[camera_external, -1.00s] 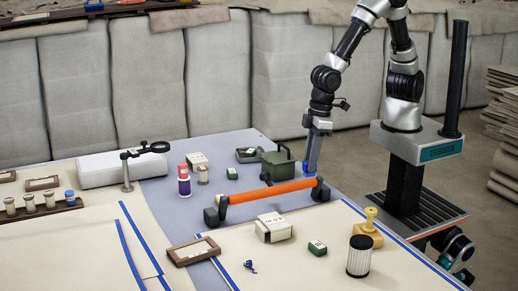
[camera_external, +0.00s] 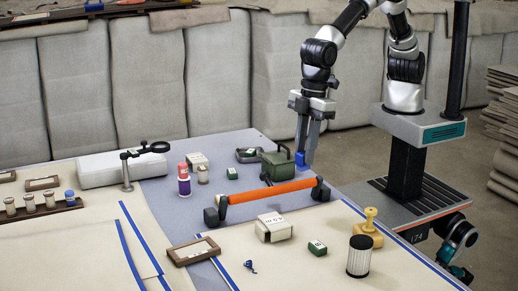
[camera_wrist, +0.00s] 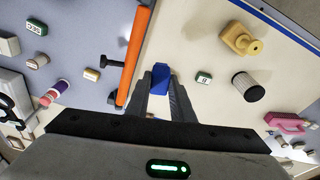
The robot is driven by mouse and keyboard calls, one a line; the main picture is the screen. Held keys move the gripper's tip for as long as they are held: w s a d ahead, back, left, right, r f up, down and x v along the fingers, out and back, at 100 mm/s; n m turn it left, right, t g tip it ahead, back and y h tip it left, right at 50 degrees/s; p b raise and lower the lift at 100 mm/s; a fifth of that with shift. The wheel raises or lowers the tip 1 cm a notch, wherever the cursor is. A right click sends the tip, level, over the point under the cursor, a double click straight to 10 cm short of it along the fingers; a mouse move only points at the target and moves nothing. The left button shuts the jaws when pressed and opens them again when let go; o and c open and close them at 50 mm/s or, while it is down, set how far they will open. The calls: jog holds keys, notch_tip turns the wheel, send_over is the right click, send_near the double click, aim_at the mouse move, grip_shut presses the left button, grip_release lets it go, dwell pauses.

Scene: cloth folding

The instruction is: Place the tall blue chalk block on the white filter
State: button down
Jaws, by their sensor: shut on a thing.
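My gripper (camera_external: 304,160) is raised near the right end of the orange bar. It is shut on the tall blue chalk block (camera_external: 300,159), whose lower end shows below the fingers. In the wrist view the blue block (camera_wrist: 159,77) sits between the fingertips, above the cream sheet. The white filter (camera_external: 358,257), a ribbed cylinder with a dark top, stands upright on the cream sheet at the front right. In the wrist view the filter (camera_wrist: 247,87) lies to the right of the block, clearly apart from it.
The orange bar (camera_external: 270,192) on dark end supports stands below my gripper. A dark green box (camera_external: 278,167) is left of the gripper. A yellow stamp-like piece (camera_external: 368,233), a small green block (camera_external: 317,248) and a white box (camera_external: 274,227) stand near the filter.

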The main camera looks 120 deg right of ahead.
jog(key=w+a+r+n+p, duration=0.1)
jog(key=a+n+p, duration=0.1)
jog(key=a, duration=0.5)
jog(key=w+a+r+n+p, duration=0.1)
jog(key=w+a+r, duration=0.1)
jog(key=a, duration=0.6)
jog(key=n+p, duration=0.2)
jog(key=n, duration=0.2)
send_over(361, 242)
jog(key=shift+y, duration=0.4)
jog(key=shift+s+d+f, duration=0.1)
jog(key=shift+f, duration=1.4)
jog(key=shift+s+d+f, duration=0.1)
jog(key=shift+s+f, duration=0.05)
jog(key=shift+f, duration=1.4)
jog(key=shift+s+d+f, duration=0.1)
jog(key=shift+f, duration=1.4)
jog(key=c, duration=1.5)
grip_release()
jog(key=shift+c, duration=0.2)
jog(key=shift+r+p, duration=0.1)
jog(key=shift+p, duration=0.2)
